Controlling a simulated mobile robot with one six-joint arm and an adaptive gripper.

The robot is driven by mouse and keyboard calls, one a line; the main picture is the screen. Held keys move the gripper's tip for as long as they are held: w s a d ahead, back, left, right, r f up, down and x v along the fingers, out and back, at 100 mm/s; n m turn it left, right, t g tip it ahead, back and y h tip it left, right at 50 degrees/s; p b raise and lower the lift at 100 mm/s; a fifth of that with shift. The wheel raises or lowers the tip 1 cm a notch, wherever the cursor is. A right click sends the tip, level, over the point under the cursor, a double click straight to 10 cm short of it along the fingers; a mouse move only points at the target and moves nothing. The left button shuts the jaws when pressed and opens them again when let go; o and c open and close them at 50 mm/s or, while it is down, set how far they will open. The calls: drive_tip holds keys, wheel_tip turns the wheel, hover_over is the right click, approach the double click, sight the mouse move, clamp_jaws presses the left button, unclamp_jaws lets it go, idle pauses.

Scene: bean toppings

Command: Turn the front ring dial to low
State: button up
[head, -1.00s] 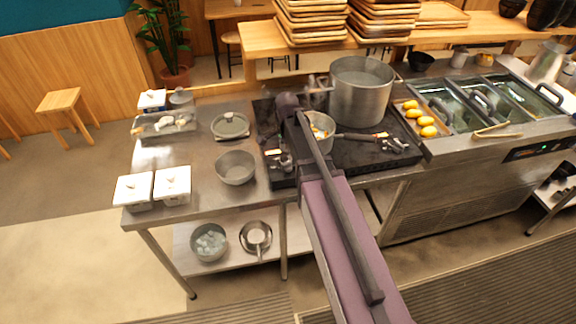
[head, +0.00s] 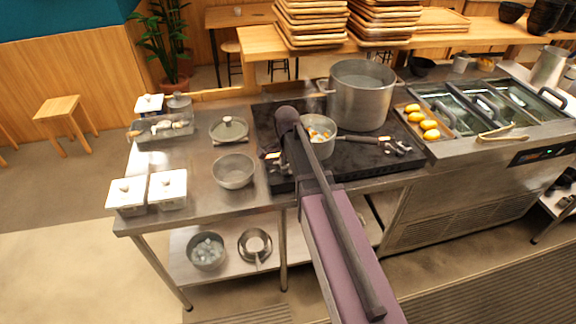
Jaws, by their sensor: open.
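The black stove top (head: 350,157) stands in the middle of the counter. Small controls with orange marks (head: 392,146) show at its right front. A similar small cluster (head: 271,155) shows at its left front, partly beside my arm. I cannot make out which is the front ring dial, or any dial's setting. My dark arm reaches in from the bottom, and its wrist end is over the left half of the stove. My gripper is hidden behind the wrist and forearm, so its fingers do not show.
A large pot (head: 360,97) stands on the stove's back. A metal bowl (head: 233,171) and white lidded boxes (head: 167,190) stand left. Yellow items (head: 429,125) lie right.

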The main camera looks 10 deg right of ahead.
drive_tip(key=shift+c, duration=0.2)
clamp_jaws()
drive_tip(key=shift+d, duration=0.35)
drive_tip(key=shift+a, duration=0.25)
